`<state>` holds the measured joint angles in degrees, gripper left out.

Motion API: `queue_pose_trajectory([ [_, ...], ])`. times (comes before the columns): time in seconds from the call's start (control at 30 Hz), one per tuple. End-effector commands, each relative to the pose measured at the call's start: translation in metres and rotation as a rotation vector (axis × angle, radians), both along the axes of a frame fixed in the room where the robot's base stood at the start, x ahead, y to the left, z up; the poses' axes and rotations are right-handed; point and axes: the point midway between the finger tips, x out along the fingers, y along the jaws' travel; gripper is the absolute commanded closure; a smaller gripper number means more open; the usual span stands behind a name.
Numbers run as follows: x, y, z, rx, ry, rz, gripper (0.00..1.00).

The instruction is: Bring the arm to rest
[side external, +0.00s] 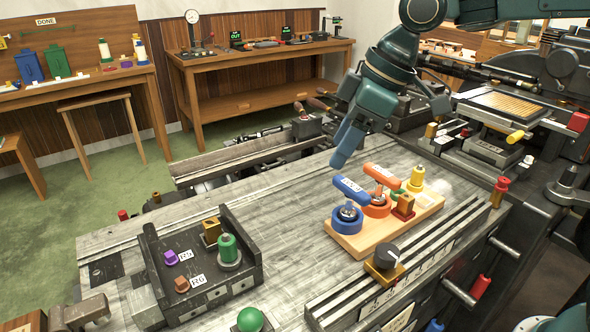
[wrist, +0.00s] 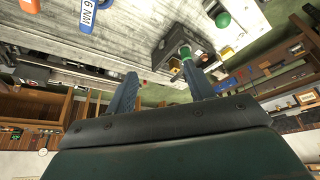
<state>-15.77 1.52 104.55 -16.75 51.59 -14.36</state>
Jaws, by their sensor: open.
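My gripper (side external: 340,155) hangs over the grey workbench (side external: 290,185), above and behind the wooden rack with its fingers pointing down. In the wrist view my gripper (wrist: 158,78) shows two blue-green fingers spread apart, with nothing between them. The blue-handled tool (side external: 352,188) and the orange-handled tool (side external: 382,174) stand in the wooden rack (side external: 350,240), apart from my gripper. The blue handle also shows at the top left of the wrist view (wrist: 87,14).
A black tray (side external: 160,270) holds a green cylinder (side external: 228,247), a purple piece (side external: 170,257) and a brown piece (side external: 182,284). A green ball (side external: 250,319) is at the front edge. A rail (side external: 235,160) and machinery (side external: 485,150) lie behind. The bench between tray and rack is clear.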

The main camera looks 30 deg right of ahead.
Motion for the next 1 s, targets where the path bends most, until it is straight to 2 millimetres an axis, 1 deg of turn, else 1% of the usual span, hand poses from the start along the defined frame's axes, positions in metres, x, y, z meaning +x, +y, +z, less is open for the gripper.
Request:
queue_pose_trajectory([
  [0.03, -0.01, -0.012, 0.004, 0.002, -0.005, -0.039, 0.47],
  [0.1, -0.023, -0.027, 0.007, 0.004, -0.01, -0.093, 0.47],
  [0.3, -0.061, -0.065, 0.011, 0.011, -0.021, -0.243, 0.47],
  [0.43, -0.087, -0.087, 0.009, 0.017, -0.029, -0.342, 0.47],
  [0.63, -0.129, -0.118, -0.001, 0.026, -0.042, -0.492, 0.47],
  [0.8, -0.164, -0.14, -0.015, 0.037, -0.055, -0.619, 0.47],
  [0.9, -0.181, -0.15, -0.023, 0.042, -0.062, -0.684, 0.47],
  [1.0, -0.194, -0.158, -0.031, 0.046, -0.067, -0.735, 0.47],
])
